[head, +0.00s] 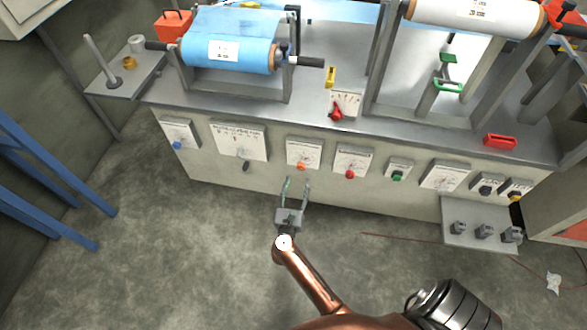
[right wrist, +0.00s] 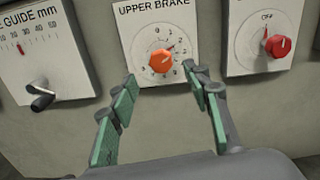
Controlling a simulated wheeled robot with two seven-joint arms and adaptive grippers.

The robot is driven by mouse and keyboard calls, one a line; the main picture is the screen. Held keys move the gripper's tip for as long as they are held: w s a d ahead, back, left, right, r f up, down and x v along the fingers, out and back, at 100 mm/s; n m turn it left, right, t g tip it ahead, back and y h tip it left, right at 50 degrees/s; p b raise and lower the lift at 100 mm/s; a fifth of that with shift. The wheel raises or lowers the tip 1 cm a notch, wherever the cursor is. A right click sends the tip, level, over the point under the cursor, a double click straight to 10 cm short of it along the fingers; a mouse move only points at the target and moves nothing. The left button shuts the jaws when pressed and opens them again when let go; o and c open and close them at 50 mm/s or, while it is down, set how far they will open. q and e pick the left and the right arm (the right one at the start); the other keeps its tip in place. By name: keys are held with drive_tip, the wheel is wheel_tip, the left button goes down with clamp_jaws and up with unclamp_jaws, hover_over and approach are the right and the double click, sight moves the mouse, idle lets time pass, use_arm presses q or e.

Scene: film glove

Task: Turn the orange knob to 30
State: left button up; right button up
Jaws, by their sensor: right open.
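The orange knob (head: 301,166) sits low on a white dial plate on the front panel of the machine. In the right wrist view the knob (right wrist: 162,62) is at the centre of a plate (right wrist: 135,18) marked "UPPER BRAKE" with a ring of small numbers. I cannot tell exactly which number it points to. My right gripper (head: 295,181) is open and empty in front of and below the knob. In the right wrist view its green-padded fingers (right wrist: 160,85) stand apart on either side below the knob, not touching it. My left gripper is not in view.
A black crank (right wrist: 42,97) and a red knob (right wrist: 279,46) flank the orange knob. The machine carries a blue film roll (head: 240,55) and a white roll (head: 470,12). A grey shelf (head: 460,240) juts out at right.

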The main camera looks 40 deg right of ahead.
sight(301, 169)
drive_tip(key=shift+w+d+m+b, duration=0.4)
drive_tip(key=shift+w+d, duration=0.4)
drive_tip(key=shift+d, duration=0.2)
drive_tip(key=b+x, duration=0.1)
drive_tip(key=x, duration=0.3)
drive_tip(key=shift+w+d+f, duration=0.1)
drive_tip(key=shift+w+d, duration=0.1)
drive_tip(key=shift+d, duration=0.05)
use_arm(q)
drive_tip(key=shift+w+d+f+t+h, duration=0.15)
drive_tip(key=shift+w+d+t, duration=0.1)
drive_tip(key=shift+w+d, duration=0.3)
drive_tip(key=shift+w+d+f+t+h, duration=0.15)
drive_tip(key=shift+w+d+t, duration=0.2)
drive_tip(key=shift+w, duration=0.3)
use_arm(e)
drive_tip(key=shift+w+d, duration=0.25)
drive_tip(key=shift+c, duration=0.2)
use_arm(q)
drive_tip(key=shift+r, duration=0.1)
use_arm(e)
drive_tip(key=c, duration=1.1)
